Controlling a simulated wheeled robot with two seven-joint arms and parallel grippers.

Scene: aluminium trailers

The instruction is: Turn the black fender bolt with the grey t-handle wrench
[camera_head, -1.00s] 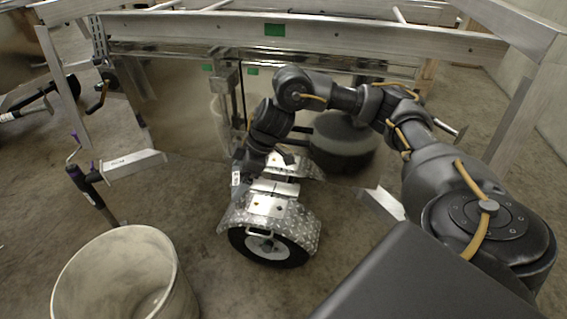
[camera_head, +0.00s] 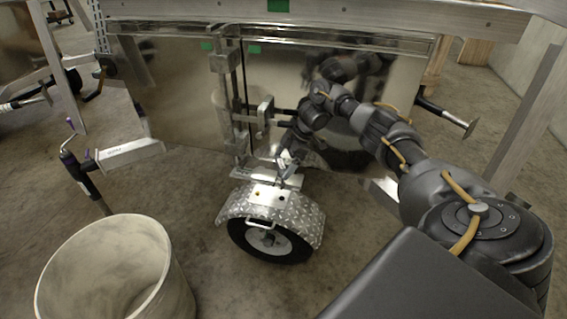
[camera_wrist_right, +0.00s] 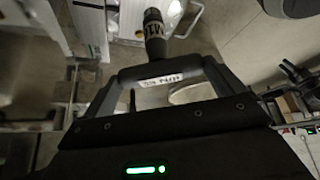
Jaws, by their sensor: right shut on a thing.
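A diamond-plate fender (camera_head: 300,217) covers a wheel in the middle of the head view. On its flat top sit a gold-coloured bolt (camera_head: 257,193) and a black bolt (camera_head: 282,198). My right gripper (camera_head: 287,158) is above the fender, shut on the grey t-handle wrench (camera_head: 286,178). The wrench points down close to the black bolt; I cannot tell whether they touch. My left gripper is not in view.
A white bucket (camera_head: 165,262) stands at front left. A jack with a crank handle (camera_head: 85,175) is beside it. The trailer's shiny metal side (camera_head: 175,105) and a vertical post (camera_head: 232,105) stand behind the fender. Floor is clear right of the wheel.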

